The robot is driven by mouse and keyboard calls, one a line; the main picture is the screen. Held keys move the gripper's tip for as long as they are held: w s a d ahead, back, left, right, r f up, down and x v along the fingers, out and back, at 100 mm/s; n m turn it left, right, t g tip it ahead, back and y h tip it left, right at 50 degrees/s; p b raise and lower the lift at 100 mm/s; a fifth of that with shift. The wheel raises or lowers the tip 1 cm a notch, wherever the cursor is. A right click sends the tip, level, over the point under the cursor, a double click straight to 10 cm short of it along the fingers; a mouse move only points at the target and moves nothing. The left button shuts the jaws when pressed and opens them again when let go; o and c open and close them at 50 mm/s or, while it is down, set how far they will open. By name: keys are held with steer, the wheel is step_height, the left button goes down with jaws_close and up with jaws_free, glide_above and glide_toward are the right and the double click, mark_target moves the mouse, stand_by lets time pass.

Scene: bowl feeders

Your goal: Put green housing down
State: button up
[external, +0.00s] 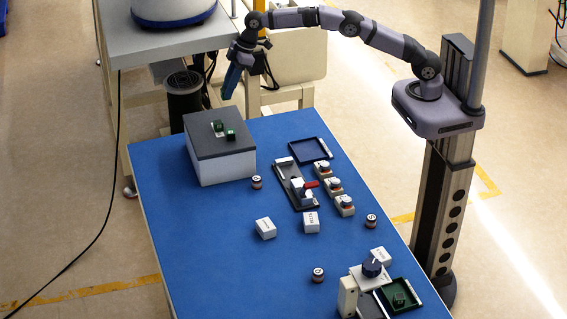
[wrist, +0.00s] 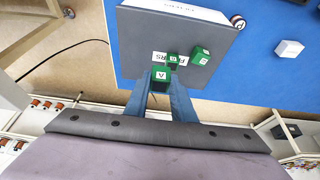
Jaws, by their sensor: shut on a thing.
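My gripper (wrist: 160,84) has blue fingers shut on a green housing (wrist: 160,72) with a white "A" label, which sits between the fingertips. In the external view my gripper (external: 231,88) hangs behind the far left of the blue table, and the held housing cannot be made out there. Two other green housings (wrist: 172,60) (wrist: 201,55) rest on the grey top of a white box (external: 222,166). They also show in the external view (external: 219,126) (external: 231,134). A white printed label on the grey top is partly covered by housings.
The blue table (external: 205,235) holds a dark fixture (external: 283,177), an empty dark blue tray (external: 312,149), white blocks (external: 265,228) and small round parts (external: 318,274). A green tray (external: 413,295) at the front right holds a green piece. Much of the table's left side is clear.

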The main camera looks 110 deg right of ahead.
steer(key=shift+f+p, duration=1.5)
steer(key=shift+f, duration=3.5)
steer(key=shift+f, duration=0.1)
steer(key=o, duration=1)
steer(key=shift+r, duration=0.2)
steer(key=b+v, duration=0.3)
steer(key=v, duration=0.9)
steer(key=shift+b, duration=0.4)
